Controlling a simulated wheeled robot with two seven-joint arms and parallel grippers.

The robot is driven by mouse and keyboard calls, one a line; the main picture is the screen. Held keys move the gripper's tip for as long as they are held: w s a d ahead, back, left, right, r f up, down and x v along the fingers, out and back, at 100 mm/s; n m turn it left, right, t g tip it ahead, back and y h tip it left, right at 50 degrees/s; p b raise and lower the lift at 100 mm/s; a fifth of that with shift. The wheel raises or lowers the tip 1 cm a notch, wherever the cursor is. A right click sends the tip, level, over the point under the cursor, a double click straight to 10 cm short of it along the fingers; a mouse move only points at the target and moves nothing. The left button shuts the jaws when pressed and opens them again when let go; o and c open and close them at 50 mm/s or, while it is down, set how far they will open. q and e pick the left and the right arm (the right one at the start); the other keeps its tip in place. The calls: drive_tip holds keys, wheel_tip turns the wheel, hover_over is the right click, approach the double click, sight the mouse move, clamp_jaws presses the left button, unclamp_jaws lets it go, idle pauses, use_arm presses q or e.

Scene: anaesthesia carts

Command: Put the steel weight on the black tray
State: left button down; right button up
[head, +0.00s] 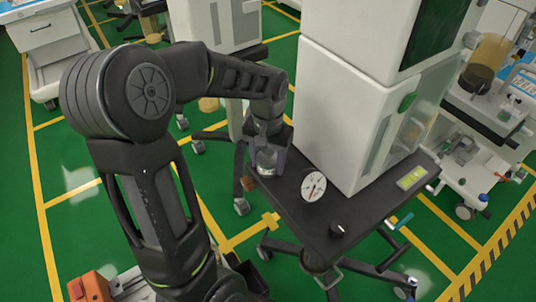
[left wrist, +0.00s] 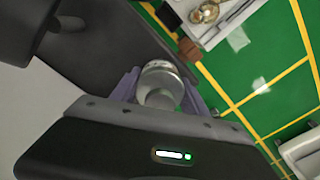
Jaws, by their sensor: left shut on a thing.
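My left gripper (head: 266,158) reaches in from the left with its fingers pointing down, shut on the steel weight (head: 267,163). The weight is a small silvery cylinder; in the left wrist view it (left wrist: 160,84) sits between the two purple-grey fingers. The black tray (head: 290,208) is the dark flat top of a cart. The weight shows against the tray's left corner; whether it touches the surface I cannot tell. In the left wrist view the dark tray (left wrist: 105,40) lies behind the weight, with its edge close by. My right gripper is not in view.
A tall white machine (head: 345,110) fills much of the tray. Another cart (head: 480,110) stands at right. Green floor with yellow lines surrounds the cart.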

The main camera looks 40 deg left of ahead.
sight(268, 150)
use_arm(q)
drive_tip(key=c, duration=0.6)
unclamp_jaws()
drive_tip(key=shift+o, duration=0.2)
wheel_tip(268, 150, up, 12)
drive_tip(key=shift+r+b, duration=0.1)
drive_tip(key=shift+b, duration=0.3)
drive_tip(key=shift+s, duration=0.1)
idle(0.5)
